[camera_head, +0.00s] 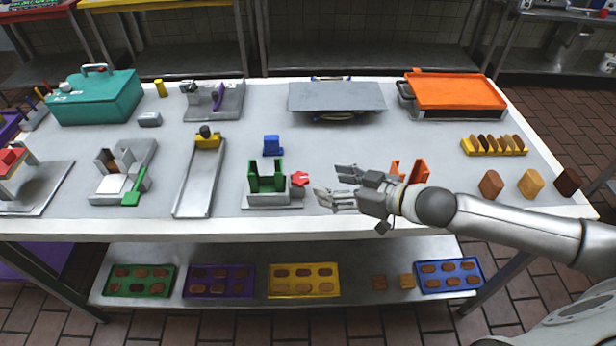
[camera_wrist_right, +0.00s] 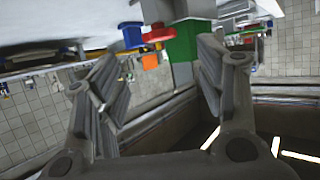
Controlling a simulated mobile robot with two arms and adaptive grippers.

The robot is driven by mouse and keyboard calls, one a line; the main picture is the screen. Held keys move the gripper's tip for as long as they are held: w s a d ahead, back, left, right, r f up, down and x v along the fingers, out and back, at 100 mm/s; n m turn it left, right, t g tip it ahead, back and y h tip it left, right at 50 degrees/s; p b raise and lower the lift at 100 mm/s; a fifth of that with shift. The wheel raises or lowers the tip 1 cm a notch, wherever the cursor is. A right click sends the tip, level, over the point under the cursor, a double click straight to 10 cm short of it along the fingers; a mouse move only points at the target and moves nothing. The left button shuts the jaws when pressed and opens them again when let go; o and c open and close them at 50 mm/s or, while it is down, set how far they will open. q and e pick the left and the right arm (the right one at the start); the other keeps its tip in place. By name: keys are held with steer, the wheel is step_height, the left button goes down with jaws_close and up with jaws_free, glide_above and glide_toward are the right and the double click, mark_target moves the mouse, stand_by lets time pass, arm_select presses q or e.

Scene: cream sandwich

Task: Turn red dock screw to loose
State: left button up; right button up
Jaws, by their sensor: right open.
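The red screw (camera_head: 300,179), a star-shaped knob, is on the right side of a green dock (camera_head: 266,182) with a grey base near the table's front edge. My right gripper (camera_head: 334,182) is open and empty just right of the screw, fingers pointing left at it, with a small gap between. In the right wrist view, the red screw (camera_wrist_right: 158,34) shows beyond the open fingers (camera_wrist_right: 160,68), beside the green dock (camera_wrist_right: 182,46). No contact with the screw is seen. My left gripper is not in view.
An orange dock (camera_head: 415,172) stands behind my right wrist. A blue block (camera_head: 271,145) is behind the green dock. A metal tray with a yellow piece (camera_head: 207,141) lies to the left. The tabletop between the screw and the grey platform (camera_head: 337,96) is mostly clear.

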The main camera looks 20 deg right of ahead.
mark_target(300, 178)
steer(key=p+x, duration=0.1)
steer(key=x, duration=0.7)
steer(key=shift+a+f, duration=0.1)
steer(key=shift+a, duration=0.05)
steer(key=shift+c, duration=0.3)
steer(key=c, duration=1)
